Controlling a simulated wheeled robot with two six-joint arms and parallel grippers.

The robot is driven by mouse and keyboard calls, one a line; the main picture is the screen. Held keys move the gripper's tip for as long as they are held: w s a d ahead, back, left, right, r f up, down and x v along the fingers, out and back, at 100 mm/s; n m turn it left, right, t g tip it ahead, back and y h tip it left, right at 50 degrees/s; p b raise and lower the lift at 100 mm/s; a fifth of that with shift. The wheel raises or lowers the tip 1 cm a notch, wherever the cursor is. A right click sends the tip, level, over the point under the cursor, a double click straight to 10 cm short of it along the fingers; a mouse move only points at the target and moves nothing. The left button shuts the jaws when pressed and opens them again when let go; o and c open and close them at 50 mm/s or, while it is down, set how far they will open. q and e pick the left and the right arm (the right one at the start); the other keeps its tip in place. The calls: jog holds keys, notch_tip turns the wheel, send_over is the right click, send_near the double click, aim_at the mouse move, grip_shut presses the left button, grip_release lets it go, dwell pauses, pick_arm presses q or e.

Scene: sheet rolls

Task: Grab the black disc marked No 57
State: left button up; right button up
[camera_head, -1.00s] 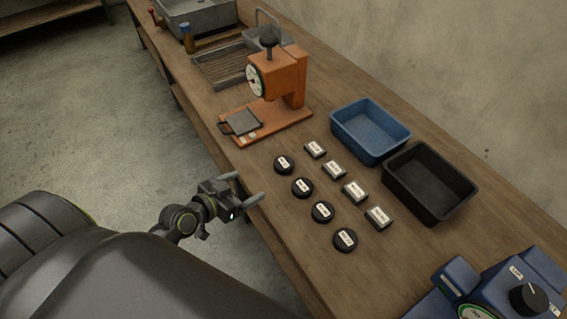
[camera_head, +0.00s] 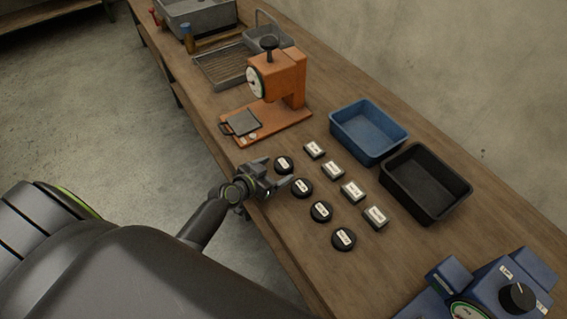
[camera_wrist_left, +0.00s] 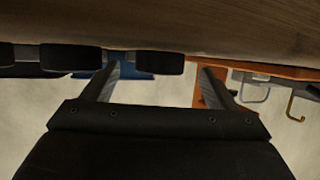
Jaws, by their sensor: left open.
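Several black discs with white labels lie in a row on the wooden bench: the far disc (camera_head: 284,164), the second disc (camera_head: 302,187), the third disc (camera_head: 321,211) and the near disc (camera_head: 344,238). The label numbers are too small to read, so I cannot tell which is No 57. My left gripper (camera_head: 284,179) is open and empty at the bench's front edge, beside the far and second discs. In the left wrist view a black disc (camera_wrist_left: 160,63) shows beyond and between the open fingers, with other discs (camera_wrist_left: 70,57) to the left.
An orange press (camera_head: 283,83) stands to the left, and a blue device with a dial (camera_head: 490,279) at the near right.

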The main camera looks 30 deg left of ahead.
pick_arm(q)
jog(key=shift+x, duration=1.05)
jog(key=shift+c, duration=0.4)
jog(key=c, duration=1)
